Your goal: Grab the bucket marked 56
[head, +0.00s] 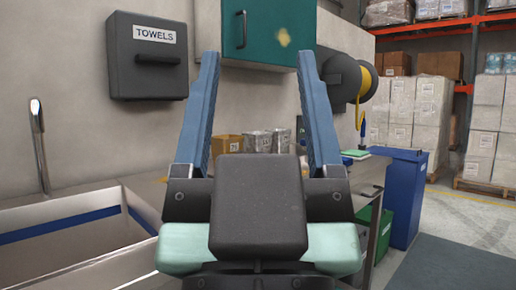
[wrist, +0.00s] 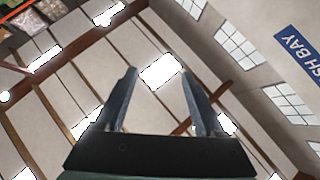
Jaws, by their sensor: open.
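My gripper (head: 258,56) is open and empty in the middle of the head view, with its two blue fingers raised and spread apart. The wrist view shows the same open fingers (wrist: 158,74) against the ceiling, with nothing between them. I cannot make out a bucket marked 56 in either view. Silvery containers (head: 258,141) stand behind the fingers on the counter, too small to read a number on. My gripper hides part of the counter.
A sink (head: 75,232) with a tap (head: 38,140) is at left, below a towel dispenser (head: 147,70). A teal cabinet (head: 268,30) and hose reel (head: 345,80) hang on the wall. A blue bin (head: 405,195) and green bin (head: 382,232) stand right. Floor is open at far right.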

